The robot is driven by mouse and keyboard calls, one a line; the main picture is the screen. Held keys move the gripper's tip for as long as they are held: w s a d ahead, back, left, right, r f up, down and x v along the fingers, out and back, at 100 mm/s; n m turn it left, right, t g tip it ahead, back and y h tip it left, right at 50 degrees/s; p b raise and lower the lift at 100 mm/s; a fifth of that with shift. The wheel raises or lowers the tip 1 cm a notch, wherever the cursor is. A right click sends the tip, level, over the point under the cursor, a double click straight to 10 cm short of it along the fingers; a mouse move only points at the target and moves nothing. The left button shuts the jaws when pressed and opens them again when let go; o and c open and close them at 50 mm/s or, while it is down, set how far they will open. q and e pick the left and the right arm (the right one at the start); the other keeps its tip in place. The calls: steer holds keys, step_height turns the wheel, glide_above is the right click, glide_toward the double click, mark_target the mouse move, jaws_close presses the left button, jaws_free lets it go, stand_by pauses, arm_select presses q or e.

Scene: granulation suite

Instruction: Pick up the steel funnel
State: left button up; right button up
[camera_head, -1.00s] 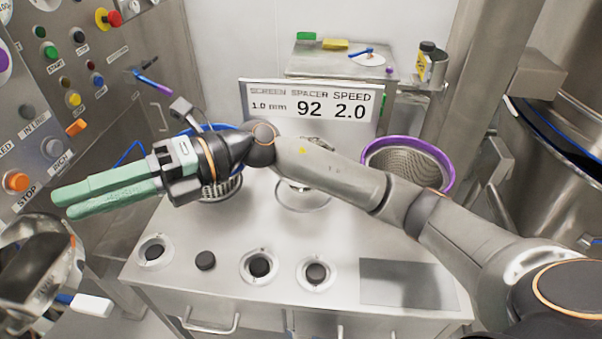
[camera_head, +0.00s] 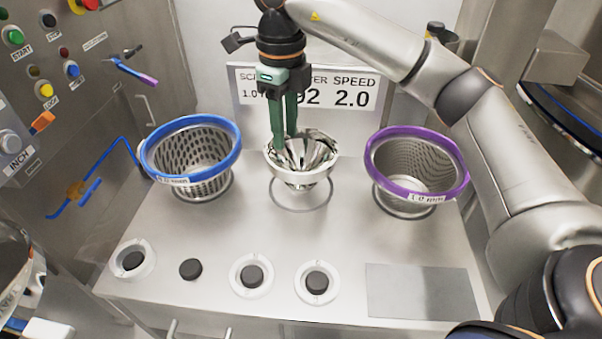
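The steel funnel (camera_head: 313,176) stands upright in a ring holder in the middle of the steel bench, between two sieve baskets. My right gripper (camera_head: 284,142) reaches down from above, its green fingers pointing down at the left part of the funnel's mouth. The fingertips overlap the back left rim in the picture. The two fingers look close together from this angle, so I cannot tell whether they touch the rim or grip it. My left gripper is not in view.
A blue-rimmed basket (camera_head: 190,158) stands left of the funnel and a purple-rimmed one (camera_head: 416,170) right of it. A sign (camera_head: 352,93) stands behind. Dark plugs and round fittings (camera_head: 251,276) line the bench front. A control panel (camera_head: 50,110) rises at left.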

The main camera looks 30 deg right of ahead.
steer(key=f, duration=0.8)
steer(key=shift+s+a, duration=0.1)
steer(key=shift+a, duration=0.15)
jaws_close()
steer(key=shift+r, duration=0.1)
stand_by(1.0)
